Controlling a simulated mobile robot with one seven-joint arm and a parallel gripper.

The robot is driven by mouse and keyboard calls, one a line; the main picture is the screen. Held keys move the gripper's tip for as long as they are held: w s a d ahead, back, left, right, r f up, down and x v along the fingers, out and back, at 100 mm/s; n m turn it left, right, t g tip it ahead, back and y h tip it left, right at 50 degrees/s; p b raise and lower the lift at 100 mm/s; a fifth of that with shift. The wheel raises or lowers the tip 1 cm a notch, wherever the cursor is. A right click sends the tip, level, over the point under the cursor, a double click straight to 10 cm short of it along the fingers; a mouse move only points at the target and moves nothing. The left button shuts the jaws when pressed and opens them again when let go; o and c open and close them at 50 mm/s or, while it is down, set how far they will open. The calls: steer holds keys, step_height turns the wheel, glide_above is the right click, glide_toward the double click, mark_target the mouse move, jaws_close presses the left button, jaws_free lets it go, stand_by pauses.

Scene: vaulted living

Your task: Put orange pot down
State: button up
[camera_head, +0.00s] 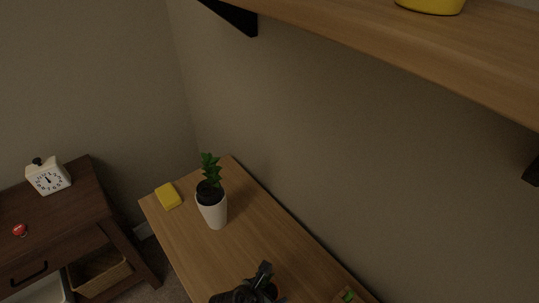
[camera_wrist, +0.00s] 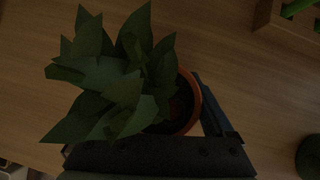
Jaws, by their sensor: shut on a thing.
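The orange pot (camera_wrist: 195,104) holds a plant with broad dark green leaves (camera_wrist: 105,75), seen from above in the wrist view. My gripper (camera_head: 256,286) is shut on the orange pot. One dark finger lies along the pot's right side in the wrist view; the other finger is hidden by the leaves. In the head view my gripper is over the near part of the wooden table (camera_head: 215,262) and hides most of the pot. I cannot tell whether the pot's base touches the wood.
A white pot (camera_head: 213,214) with a plant and a yellow block (camera_head: 168,196) stand at the table's far end. A wooden planter (camera_wrist: 268,18) and a dark green round thing (camera_wrist: 309,157) are nearby. A shelf (camera_head: 400,45) juts out above. A dark side table (camera_head: 70,215) bears a white clock (camera_head: 48,178).

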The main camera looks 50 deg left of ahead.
steer(key=o, duration=1.5)
steer(key=p+v, duration=0.1)
steer(key=v, duration=1.1)
steer(key=shift+r+p, duration=0.1)
steer(key=shift+p, duration=0.2)
